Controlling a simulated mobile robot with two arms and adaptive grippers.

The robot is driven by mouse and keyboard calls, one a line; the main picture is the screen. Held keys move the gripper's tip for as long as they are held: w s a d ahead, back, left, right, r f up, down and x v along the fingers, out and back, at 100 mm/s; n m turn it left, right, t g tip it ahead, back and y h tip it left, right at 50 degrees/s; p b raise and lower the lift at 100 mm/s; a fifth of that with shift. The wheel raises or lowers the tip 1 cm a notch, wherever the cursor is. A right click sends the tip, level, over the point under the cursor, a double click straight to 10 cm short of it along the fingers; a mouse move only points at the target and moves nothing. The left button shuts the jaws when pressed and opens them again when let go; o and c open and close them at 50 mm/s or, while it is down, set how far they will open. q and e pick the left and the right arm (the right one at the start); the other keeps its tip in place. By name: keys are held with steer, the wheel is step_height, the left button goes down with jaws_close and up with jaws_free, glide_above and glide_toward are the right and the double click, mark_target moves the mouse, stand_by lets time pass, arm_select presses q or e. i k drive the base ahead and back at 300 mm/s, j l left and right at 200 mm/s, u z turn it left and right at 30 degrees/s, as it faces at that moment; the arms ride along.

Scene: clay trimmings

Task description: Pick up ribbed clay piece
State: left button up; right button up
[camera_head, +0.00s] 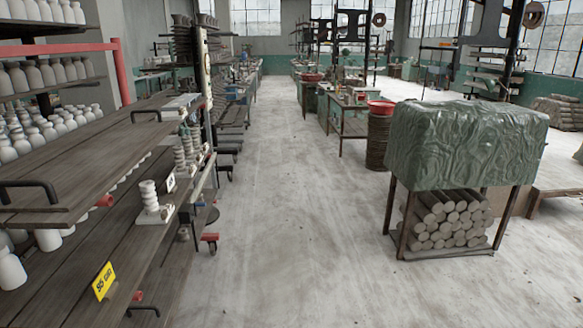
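A white ribbed clay piece (149,195) stands upright on a pale base near the right edge of the lower wooden shelf (100,248), at the left of the head view. Farther back along the same edge are more ribbed pieces (180,160), smaller and partly overlapping. I cannot tell which ribbed piece is meant. Neither of my grippers shows in the head view.
An upper plank (85,165) with black handles overhangs the shelf on the left. White bottles (10,268) and a yellow sign (104,281) are on the shelf. A green-covered rack (465,145) holding clay cylinders stands right. The floor (285,220) between is clear.

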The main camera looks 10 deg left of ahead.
mark_target(179, 155)
steer(key=i+u, duration=0.1)
steer(key=i, duration=0.8)
steer(key=i+l+u, duration=0.1)
steer(key=i, duration=0.85)
steer(key=l, duration=0.1)
